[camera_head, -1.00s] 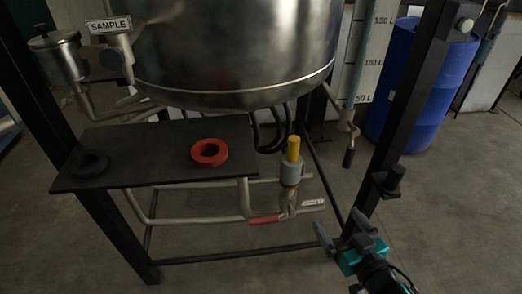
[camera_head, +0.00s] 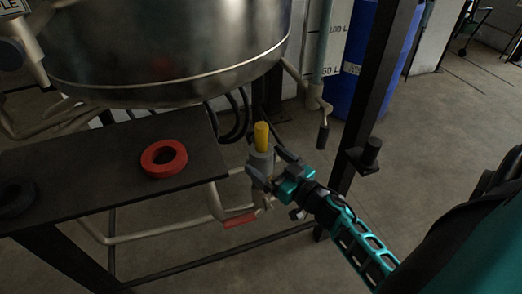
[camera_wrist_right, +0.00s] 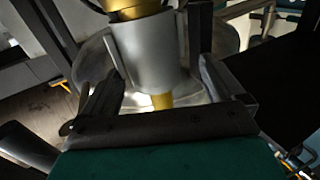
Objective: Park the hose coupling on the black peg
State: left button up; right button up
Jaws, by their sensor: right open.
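The hose coupling (camera_head: 261,161) is a grey collar with a yellow stub on top, upright at the pipework right of the dark shelf. It also shows in the right wrist view (camera_wrist_right: 148,62). My right gripper (camera_head: 268,168) is open, with one finger on each side of the grey collar. In the wrist view a gap shows between the collar and the fingers. The black peg (camera_head: 372,150) stands upright and bare on a small bracket on the dark post, right of the gripper. My left gripper is not in view.
A dark shelf (camera_head: 100,150) holds a red ring (camera_head: 164,158) and a black ring (camera_head: 16,199). A steel vessel (camera_head: 165,50) hangs above. A blue drum (camera_head: 350,90) is behind.

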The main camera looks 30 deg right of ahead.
aim_at(257, 150)
jog(key=w+b, duration=0.1)
jog(key=w, duration=0.3)
jog(key=shift+w+d+f, duration=0.1)
jog(key=shift+f, duration=0.05)
jog(key=shift+w, duration=0.65)
jog(key=shift+c, duration=0.3)
jog(key=shift+c, duration=1.4)
jog(key=c, duration=1)
